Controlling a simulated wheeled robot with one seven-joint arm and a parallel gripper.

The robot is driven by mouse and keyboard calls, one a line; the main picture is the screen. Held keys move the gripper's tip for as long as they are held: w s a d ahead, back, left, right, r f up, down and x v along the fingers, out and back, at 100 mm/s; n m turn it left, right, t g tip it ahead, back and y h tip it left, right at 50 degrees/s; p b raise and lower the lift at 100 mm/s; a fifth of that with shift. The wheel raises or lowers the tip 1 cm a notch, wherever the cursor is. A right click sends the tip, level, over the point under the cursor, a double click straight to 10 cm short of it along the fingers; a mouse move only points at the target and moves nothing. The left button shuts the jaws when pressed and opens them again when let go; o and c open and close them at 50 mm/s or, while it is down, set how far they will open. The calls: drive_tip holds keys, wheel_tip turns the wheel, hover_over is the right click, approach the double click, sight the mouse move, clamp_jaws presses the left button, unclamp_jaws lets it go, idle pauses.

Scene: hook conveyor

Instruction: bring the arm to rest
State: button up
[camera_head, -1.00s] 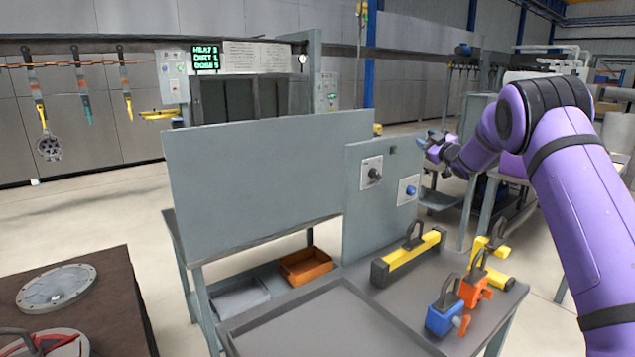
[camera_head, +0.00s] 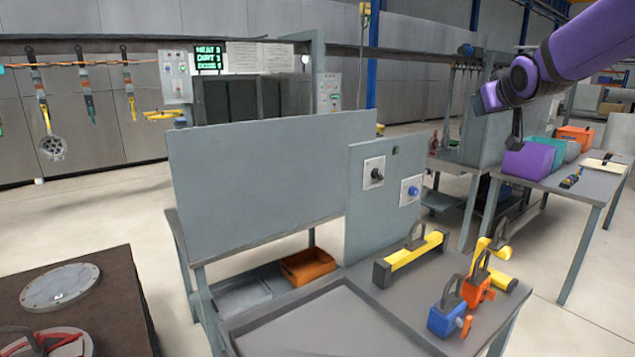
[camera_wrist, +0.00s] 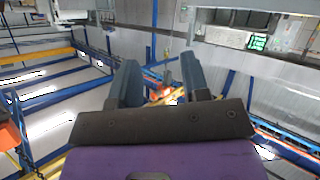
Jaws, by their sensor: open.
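My gripper (camera_wrist: 160,76) shows in the wrist view with its two dark fingers apart and nothing between them. Behind the fingers are a blurred background of blue beams and yellow parts, well away from them. In the head view my purple arm is raised at the upper right, above the benches.
A grey bench (camera_head: 405,305) holds a yellow bar with a handle (camera_head: 412,258), a blue block (camera_head: 446,318) and an orange block (camera_head: 477,290). An upright panel (camera_head: 372,205) stands behind. A right-hand table (camera_head: 590,185) carries a purple bin (camera_head: 529,160) and a teal bin (camera_head: 553,149).

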drive_tip(key=s+a+f+g, duration=0.2)
drive_tip(key=s+f, duration=0.2)
drive_tip(key=s, duration=0.9)
drive_tip(key=s+a+f+m+g+y, duration=0.1)
drive_tip(key=s+a+f+g, duration=0.2)
drive_tip(key=s, duration=1)
drive_tip(key=s+a+f+g, duration=0.2)
drive_tip(key=s+f, duration=0.3)
drive_tip(key=s, duration=0.7)
drive_tip(key=shift+s+a+g+y, duration=0.3)
drive_tip(key=shift+s+g, duration=0.1)
drive_tip(key=shift+g, duration=0.2)
drive_tip(key=shift+d, duration=0.1)
